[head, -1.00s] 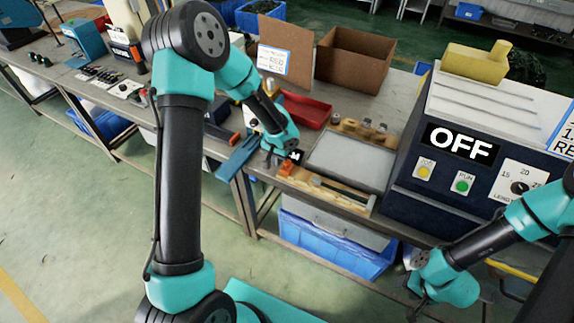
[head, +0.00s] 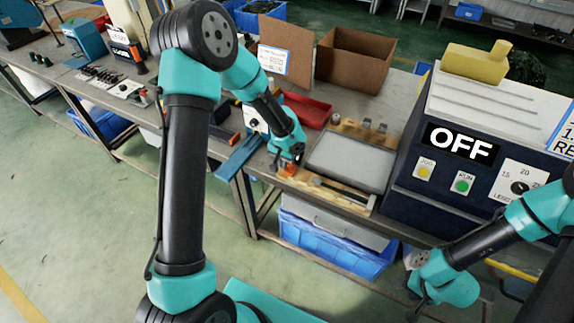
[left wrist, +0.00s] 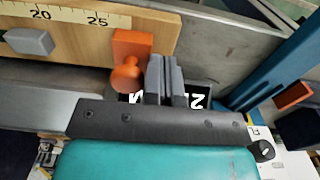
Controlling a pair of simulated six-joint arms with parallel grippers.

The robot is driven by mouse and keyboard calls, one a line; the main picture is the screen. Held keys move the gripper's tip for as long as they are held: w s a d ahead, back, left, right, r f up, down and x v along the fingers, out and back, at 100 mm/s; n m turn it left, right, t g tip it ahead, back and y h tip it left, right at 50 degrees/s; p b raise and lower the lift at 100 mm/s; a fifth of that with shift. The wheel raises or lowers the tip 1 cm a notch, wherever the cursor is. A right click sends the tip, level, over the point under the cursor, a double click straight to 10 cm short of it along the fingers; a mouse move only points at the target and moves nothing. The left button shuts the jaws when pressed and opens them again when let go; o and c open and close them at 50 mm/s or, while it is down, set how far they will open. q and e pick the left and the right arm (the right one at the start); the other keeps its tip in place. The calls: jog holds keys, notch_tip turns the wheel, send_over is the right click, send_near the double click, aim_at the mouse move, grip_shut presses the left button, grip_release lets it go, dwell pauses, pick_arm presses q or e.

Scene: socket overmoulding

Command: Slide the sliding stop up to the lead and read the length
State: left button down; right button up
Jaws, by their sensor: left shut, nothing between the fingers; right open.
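The wooden gauge board (head: 330,191) lies along the bench's front edge; its scale (left wrist: 65,17) shows 20 and 25 in the left wrist view. The orange sliding stop (left wrist: 130,62), with a round knob, sits at the board's end just past 25. It also shows in the head view (head: 288,170), partly under my left gripper. A grey block-shaped end (left wrist: 30,42), perhaps the lead's, lies below 20, apart from the stop. My left gripper (left wrist: 166,78) is shut and empty, close beside the stop's right side; contact is unclear. My right gripper (head: 420,294) is open, low at the right.
A grey tray (head: 350,160) lies behind the board. The machine reading OFF (head: 460,143) stands to the right. A red bin (head: 307,111) and a cardboard box (head: 355,60) are behind. A blue bar (head: 238,156) lies left of the board.

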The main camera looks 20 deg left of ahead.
pick_arm(q)
jog(key=shift+d, duration=1.3)
jog(key=shift+s+d, duration=0.1)
jog(key=shift+d, duration=1.25)
jog(key=shift+s+d, duration=0.1)
jog(key=shift+d, duration=0.7)
jog(key=shift+a, duration=0.2)
jog(key=shift+a, duration=0.55)
